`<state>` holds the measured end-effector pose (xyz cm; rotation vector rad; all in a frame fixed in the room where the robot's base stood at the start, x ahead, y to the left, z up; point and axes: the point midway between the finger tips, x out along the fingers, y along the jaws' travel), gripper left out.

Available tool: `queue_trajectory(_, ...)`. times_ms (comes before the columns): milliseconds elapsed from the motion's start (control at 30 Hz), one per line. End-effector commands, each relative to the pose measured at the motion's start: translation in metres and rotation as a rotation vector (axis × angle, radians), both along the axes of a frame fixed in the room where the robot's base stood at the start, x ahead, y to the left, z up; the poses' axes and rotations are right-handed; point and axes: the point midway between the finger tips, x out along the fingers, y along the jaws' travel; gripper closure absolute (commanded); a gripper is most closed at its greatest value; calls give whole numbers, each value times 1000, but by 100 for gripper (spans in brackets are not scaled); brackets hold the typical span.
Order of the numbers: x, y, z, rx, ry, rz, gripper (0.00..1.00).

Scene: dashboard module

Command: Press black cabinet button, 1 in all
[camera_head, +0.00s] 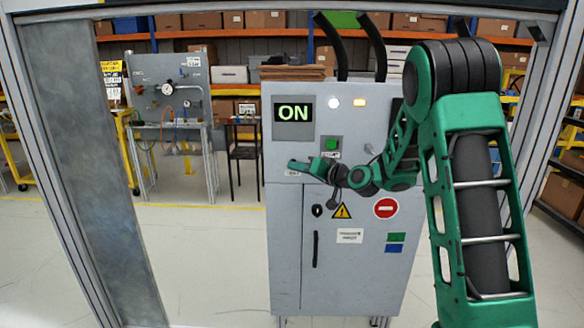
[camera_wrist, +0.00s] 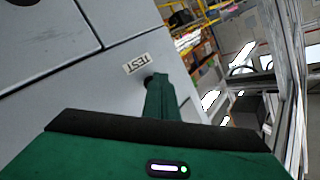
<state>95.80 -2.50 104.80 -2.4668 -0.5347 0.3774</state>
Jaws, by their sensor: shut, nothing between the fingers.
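The grey cabinet (camera_head: 285,225) stands ahead in the head view, its display (camera_head: 294,113) showing green "ON" letters. My gripper (camera_head: 294,164) is shut and empty at the cabinet's upper left front, below the display. In the wrist view, the shut green fingers (camera_wrist: 157,82) end close to the panel, just below a "TEST" label (camera_wrist: 136,64). A small dark shape (camera_wrist: 148,81) at the fingertips looks like the black button, mostly hidden by them. I cannot tell whether they touch it or whether it is pressed in. In the head view the button is hidden.
A dark door handle (camera_head: 315,249) stands out lower down. A metal frame post (camera_head: 95,170) is at the left. The floor left of the cabinet is open.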

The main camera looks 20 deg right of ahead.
Motion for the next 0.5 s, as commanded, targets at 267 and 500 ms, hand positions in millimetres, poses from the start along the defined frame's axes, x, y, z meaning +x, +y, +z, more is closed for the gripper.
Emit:
queue_trajectory(267, -1, 0, 1, 0, -1, -1, 100)
queue_trajectory(500, -11, 3, 1, 2, -2, -1, 100)
